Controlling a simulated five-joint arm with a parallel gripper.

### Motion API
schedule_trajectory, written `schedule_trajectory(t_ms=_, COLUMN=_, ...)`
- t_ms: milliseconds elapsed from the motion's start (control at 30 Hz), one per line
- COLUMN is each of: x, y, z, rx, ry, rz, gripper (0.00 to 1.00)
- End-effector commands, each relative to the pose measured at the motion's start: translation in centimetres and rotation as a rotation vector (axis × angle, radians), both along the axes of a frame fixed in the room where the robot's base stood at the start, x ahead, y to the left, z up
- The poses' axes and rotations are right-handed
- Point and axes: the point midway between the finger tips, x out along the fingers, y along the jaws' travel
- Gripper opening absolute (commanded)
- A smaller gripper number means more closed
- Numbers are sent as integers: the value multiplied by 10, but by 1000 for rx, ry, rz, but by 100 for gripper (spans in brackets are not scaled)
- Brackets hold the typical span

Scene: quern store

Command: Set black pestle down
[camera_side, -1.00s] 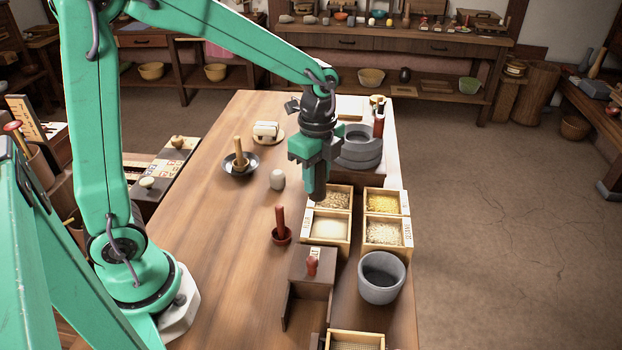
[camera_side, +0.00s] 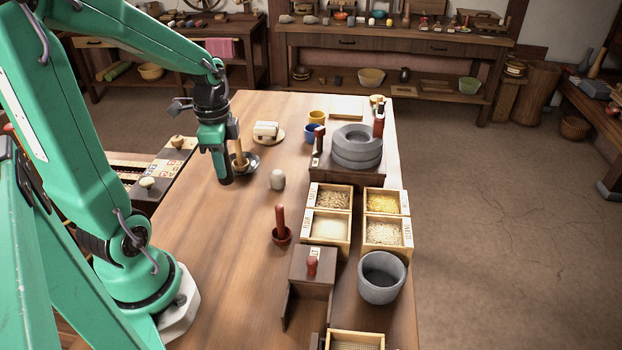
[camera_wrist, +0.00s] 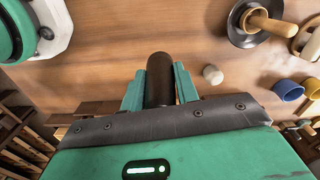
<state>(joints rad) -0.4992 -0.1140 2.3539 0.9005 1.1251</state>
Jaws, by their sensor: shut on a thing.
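My gripper (camera_side: 215,150) is shut on the black pestle (camera_side: 225,173), whose dark rounded end sticks out below the fingers in the side view. In the wrist view the pestle (camera_wrist: 159,70) sits between the two green fingers. The pestle hangs upright near the left side of the wooden table (camera_side: 195,255). I cannot tell whether its tip touches the wood. A dark dish (camera_side: 252,168) with a wooden pestle (camera_side: 239,157) is just to its right, partly behind the gripper.
A grey stone (camera_side: 277,180) lies right of the gripper. Grain boxes (camera_side: 330,225), a grey mortar (camera_side: 381,278) and the quern (camera_side: 357,150) line the right side. The left middle of the table is clear.

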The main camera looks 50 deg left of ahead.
Motion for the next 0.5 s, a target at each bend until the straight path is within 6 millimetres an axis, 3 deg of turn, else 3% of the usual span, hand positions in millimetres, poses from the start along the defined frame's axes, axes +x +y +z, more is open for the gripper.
schedule_trajectory(t_ms=500, x=-11, y=12, z=-6, rx=0, ry=1, rz=38, gripper=7)
